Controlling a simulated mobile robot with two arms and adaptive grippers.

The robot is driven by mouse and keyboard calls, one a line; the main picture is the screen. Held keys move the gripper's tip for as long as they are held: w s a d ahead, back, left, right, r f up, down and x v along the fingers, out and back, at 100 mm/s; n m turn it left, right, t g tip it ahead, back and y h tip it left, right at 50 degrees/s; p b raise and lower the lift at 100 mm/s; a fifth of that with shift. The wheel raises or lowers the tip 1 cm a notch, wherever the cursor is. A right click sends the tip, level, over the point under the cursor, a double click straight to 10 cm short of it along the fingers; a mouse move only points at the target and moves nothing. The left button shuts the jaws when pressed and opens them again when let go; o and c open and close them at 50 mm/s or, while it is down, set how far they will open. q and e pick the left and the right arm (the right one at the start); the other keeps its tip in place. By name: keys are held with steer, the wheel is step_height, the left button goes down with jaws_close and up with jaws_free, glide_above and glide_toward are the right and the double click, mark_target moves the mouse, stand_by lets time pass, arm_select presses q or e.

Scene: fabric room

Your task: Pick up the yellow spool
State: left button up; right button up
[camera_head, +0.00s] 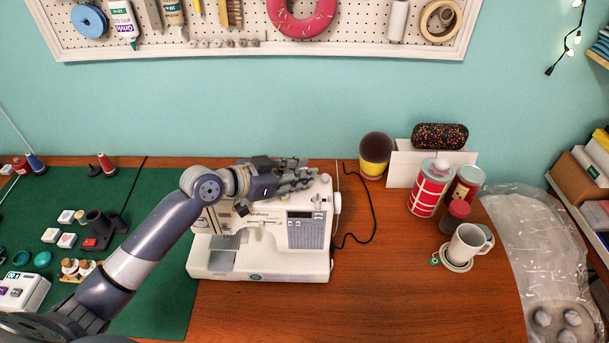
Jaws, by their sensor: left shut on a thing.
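My left gripper (298,180) reaches over the top of the white sewing machine (264,264). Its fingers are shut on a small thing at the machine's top. The fingers hide most of that thing, which I take for the yellow spool, though its colour does not show clearly. I cannot tell whether it is apart from the machine. My right gripper is not in view.
A dark-topped yellow container (375,157), a red-and-white can (430,189) and a white mug (467,246) stand to the right. Red (106,164) and blue (36,162) spools stand at the far left. The wooden table (400,295) is clear at front.

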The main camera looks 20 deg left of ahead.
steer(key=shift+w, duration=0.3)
